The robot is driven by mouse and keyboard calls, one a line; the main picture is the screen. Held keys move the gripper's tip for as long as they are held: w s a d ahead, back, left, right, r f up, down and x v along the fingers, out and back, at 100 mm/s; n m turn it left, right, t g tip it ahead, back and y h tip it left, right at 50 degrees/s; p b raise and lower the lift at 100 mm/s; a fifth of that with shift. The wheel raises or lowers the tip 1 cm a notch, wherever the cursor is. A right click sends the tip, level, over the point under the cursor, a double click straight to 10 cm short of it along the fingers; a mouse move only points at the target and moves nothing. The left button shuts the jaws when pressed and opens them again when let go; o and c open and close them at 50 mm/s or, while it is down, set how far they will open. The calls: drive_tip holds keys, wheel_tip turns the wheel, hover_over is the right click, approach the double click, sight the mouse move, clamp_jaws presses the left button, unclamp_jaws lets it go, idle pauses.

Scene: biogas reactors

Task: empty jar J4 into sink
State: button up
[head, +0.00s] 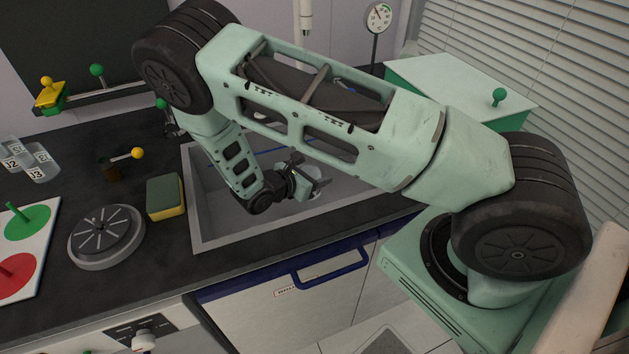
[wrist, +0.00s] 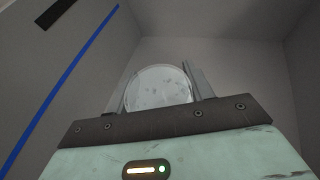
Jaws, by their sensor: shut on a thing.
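My gripper (head: 303,183) is low inside the grey sink basin (head: 205,205) and is shut on a clear jar (wrist: 158,88). In the wrist view the jar shows as a round, pale, translucent disc with small specks, between the fingers. In the head view only a bit of the jar (head: 318,180) shows beyond the gripper. I cannot read a label on it, and its tilt and contents cannot be told. My arm crosses over the sink and hides part of it.
Clear labelled jars (head: 40,165) stand at the far left of the dark counter.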

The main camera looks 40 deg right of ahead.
wheel_tip(320, 180, up, 20)
drive_tip(key=p, duration=0.9)
drive_tip(key=shift+p, duration=0.35)
drive_tip(key=shift+f, duration=0.2)
